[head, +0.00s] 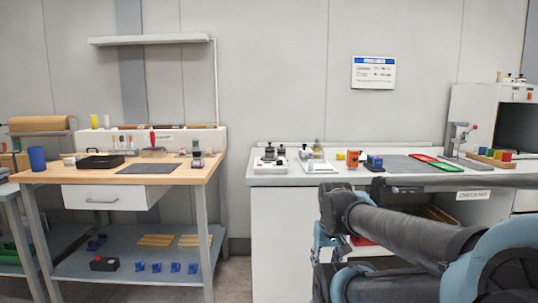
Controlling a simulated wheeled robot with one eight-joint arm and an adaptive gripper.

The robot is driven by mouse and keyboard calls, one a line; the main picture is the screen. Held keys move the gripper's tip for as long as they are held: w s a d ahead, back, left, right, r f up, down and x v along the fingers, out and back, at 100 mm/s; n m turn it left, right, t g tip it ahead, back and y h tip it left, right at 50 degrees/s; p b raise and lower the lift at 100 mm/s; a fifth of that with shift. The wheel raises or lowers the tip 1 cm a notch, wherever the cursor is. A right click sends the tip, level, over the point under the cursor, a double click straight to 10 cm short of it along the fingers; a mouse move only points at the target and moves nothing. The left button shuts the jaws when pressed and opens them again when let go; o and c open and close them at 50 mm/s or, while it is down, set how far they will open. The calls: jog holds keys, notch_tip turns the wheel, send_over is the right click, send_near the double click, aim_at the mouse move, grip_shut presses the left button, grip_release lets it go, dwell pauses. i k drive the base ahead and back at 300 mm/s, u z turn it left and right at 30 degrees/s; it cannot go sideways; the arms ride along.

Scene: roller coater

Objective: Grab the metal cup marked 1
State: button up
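No metal cup with a readable 1 can be made out. Small dark metallic objects stand at the left end of the white counter (262,181): one on a white base (268,162), and another (303,153) near a second white base. They are too small to tell whether any is a cup or bears a number. My arm (400,236) is folded across the lower right, in front of the counter.
The counter also holds an orange device (352,160), a red tray (424,158) and a green tray (447,167). A floor gap separates bench and counter.

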aim_at(269, 152)
jog(key=k, duration=1.3)
jog(key=u, duration=0.5)
jog(key=i, duration=1.95)
jog(key=z, duration=0.5)
